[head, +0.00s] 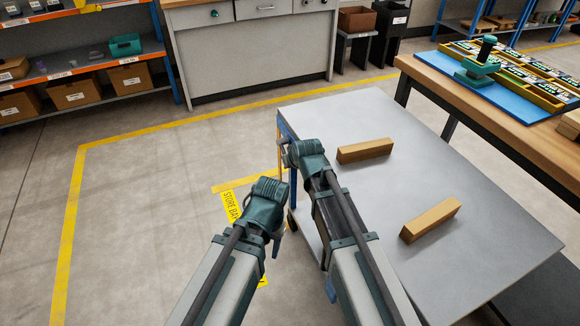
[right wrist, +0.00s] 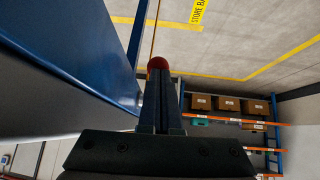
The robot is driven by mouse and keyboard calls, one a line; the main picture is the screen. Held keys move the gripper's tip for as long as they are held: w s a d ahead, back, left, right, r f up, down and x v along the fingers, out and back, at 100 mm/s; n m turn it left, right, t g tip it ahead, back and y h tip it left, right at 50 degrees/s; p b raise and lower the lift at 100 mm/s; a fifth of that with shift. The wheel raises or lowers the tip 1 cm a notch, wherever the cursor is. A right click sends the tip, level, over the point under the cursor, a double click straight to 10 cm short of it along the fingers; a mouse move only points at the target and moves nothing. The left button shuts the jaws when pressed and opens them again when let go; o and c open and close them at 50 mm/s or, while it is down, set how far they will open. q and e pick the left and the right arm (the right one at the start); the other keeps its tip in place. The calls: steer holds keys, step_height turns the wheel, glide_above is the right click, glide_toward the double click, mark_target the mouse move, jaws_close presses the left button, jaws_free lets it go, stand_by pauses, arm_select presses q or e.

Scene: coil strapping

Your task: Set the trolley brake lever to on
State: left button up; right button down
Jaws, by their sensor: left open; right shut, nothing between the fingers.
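The trolley (head: 400,170) has a grey top and blue end parts, and stands right of my arms in the head view. In the right wrist view, a red knob (right wrist: 158,63), apparently the brake lever's end, shows right at the tips of my right gripper (right wrist: 158,78). The fingers are shut with nothing between them; I cannot tell whether they touch the knob. The trolley's blue side (right wrist: 95,40) runs close by on the left. The lever's setting cannot be read. My left gripper (head: 276,238) is open, off the trolley's left end, its fingers mostly hidden by its wrist.
Two wooden blocks (head: 365,151) (head: 430,219) lie on the trolley top. A workbench (head: 445,75) with a blue mat stands at the right. Shelving (head: 90,55) and a grey cabinet (head: 260,45) stand at the back. The yellow-lined floor (head: 140,200) at the left is clear.

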arm_select(q)
step_height(320, 180, down, 4)
steer(key=shift+r+b, duration=0.25)
steer(key=shift+b, duration=0.85)
arm_select(e)
step_height(320, 180, down, 2)
steer(key=shift+w+f+t, duration=0.1)
steer(key=shift+t, duration=0.4)
arm_select(q)
step_height(320, 180, up, 9)
steer(key=p, duration=0.8)
steer(key=shift+s+p, duration=0.2)
steer(key=shift+p, duration=0.2)
arm_select(e)
steer(key=s+f+v, duration=0.1)
steer(key=v, duration=1.3)
arm_select(q)
steer(key=shift+a+f, duration=0.1)
arm_select(e)
steer(key=shift+w+d, duration=0.15)
